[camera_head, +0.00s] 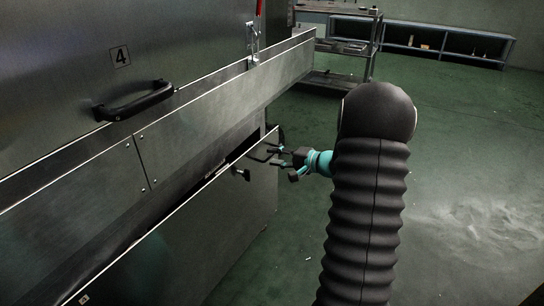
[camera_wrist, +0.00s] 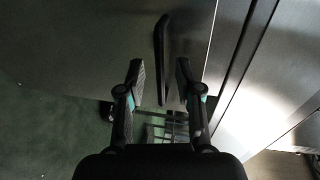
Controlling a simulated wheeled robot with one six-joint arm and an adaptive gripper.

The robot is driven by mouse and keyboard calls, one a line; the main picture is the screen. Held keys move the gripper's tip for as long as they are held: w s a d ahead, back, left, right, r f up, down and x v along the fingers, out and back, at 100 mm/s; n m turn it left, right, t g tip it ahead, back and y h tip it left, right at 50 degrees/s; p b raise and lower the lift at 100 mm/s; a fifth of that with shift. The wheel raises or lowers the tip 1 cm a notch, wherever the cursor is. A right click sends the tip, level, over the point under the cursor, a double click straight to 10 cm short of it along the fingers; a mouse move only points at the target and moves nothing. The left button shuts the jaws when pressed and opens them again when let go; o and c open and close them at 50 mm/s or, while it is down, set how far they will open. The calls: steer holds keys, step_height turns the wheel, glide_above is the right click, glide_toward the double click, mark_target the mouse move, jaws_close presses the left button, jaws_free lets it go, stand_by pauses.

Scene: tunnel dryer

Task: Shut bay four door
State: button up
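The bay four panel (camera_head: 60,70), marked with a 4 label (camera_head: 120,56), is a large grey metal face at upper left in the head view. A black bar handle (camera_head: 133,100) is fixed near its lower edge. My gripper (camera_head: 273,154) is lower and to the right, by the far end of the lower metal panel (camera_head: 225,205). In the wrist view my gripper (camera_wrist: 160,68) has its two fingers apart. A black bar (camera_wrist: 161,45) shows beyond and between them; I cannot tell whether it is the bay four handle or whether it is touched.
A metal ledge (camera_head: 210,100) juts out below the bay four panel. A clamp with a red grip (camera_head: 253,42) stands behind it. A small knob (camera_head: 241,173) is on the lower panel. A metal cart (camera_head: 336,60) and low shelf (camera_head: 430,45) stand behind. The right floor is open.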

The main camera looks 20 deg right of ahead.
steer(key=shift+x, duration=1.2)
jaws_close()
steer(key=shift+w, duration=0.1)
